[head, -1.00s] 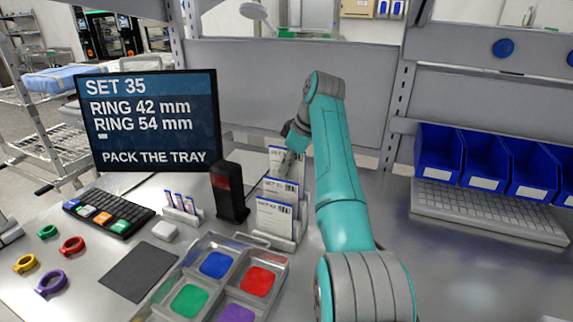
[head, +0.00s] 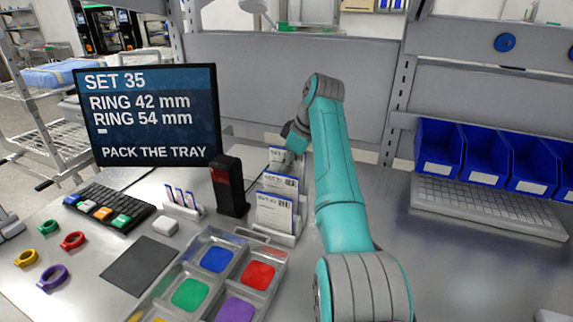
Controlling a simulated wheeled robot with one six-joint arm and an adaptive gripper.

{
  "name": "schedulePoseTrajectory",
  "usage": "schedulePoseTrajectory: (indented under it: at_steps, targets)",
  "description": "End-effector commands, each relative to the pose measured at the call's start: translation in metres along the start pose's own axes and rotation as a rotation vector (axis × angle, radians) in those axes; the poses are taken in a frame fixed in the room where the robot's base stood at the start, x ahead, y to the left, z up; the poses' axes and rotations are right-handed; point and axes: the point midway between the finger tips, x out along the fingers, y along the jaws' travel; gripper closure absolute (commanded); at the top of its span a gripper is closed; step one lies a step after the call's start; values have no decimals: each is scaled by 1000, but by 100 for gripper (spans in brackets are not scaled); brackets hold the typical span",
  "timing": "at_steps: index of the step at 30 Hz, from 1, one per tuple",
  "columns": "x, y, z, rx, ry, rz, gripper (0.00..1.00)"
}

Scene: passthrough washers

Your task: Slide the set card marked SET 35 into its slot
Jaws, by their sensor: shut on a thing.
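A stepped card holder (head: 288,237) stands right of the dark post, with white printed cards in it. The front card (head: 274,213) and middle card (head: 281,184) stand upright. A back card (head: 275,156) shows behind them, partly covered by my gripper (head: 290,154). My gripper points down at the back of the holder, shut on a card there that looks to be the back card. The print on the cards is too small to tell which one is SET 35. The fingertips are partly hidden.
The monitor (head: 150,115) shows SET 35, ring 42 mm and ring 54 mm. A compartment tray (head: 222,271) lies in front of the holder. The dark post (head: 229,187) and a small card stand (head: 184,209) are to the left. Loose rings lie far left.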

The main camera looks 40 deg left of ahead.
Motion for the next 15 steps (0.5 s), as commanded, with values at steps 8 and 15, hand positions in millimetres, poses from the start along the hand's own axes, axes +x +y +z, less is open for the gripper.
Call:
schedulePoseTrajectory:
  at_steps: [8,15]
  targets:
    - [4,0,2,0,0,0,100]
    - [8,0,4,0,0,0,100]
